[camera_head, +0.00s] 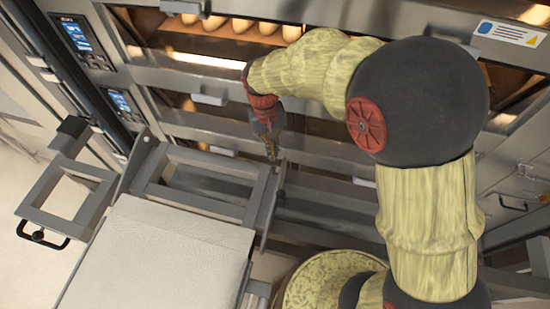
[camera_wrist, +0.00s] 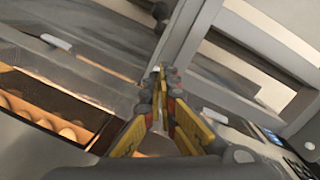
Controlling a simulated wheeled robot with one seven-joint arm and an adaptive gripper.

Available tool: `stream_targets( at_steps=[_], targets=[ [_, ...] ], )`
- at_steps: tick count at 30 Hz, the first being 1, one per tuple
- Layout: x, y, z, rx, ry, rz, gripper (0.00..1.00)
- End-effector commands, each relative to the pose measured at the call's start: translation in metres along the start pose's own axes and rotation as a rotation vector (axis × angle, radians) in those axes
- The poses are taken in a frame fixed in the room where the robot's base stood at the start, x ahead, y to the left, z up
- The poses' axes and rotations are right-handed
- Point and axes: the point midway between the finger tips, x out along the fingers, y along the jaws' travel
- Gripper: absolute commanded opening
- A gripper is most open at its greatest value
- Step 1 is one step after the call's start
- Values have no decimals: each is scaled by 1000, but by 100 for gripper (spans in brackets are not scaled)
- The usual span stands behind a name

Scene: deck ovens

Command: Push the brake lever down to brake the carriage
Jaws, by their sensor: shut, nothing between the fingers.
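The carriage (camera_head: 184,206) is a grey metal frame with a pale flat bed, standing in front of the ovens. A small dark knob (camera_head: 279,194) sits on the outer side of its right side plate; it looks like the end of the brake lever, but I cannot make out the lever's arm. A dark knob also shows at the top of the wrist view (camera_wrist: 160,12), beside the grey rail. My gripper (camera_head: 272,155) is shut and empty, pointing down by the upper end of that side plate, above the knob. In the wrist view its fingertips (camera_wrist: 161,72) are together; contact with the frame is unclear.
The deck ovens (camera_head: 210,98) stand behind the carriage, with protruding door handles (camera_head: 209,99) and loaves (camera_head: 240,25) in an upper deck. A black handle (camera_head: 42,238) sticks out at the carriage's left. Pale floor is free at the far left.

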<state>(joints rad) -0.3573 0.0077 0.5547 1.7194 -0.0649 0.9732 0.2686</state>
Motion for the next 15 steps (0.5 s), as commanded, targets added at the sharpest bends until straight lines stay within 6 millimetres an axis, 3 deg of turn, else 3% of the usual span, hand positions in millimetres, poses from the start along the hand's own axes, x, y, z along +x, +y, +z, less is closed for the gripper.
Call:
stream_targets(
  at_steps=[12, 15],
  targets=[
    [81, 0, 1, 1, -5, 1, 0],
    [86, 0, 12, 0, -1, 0, 0]
  ],
)
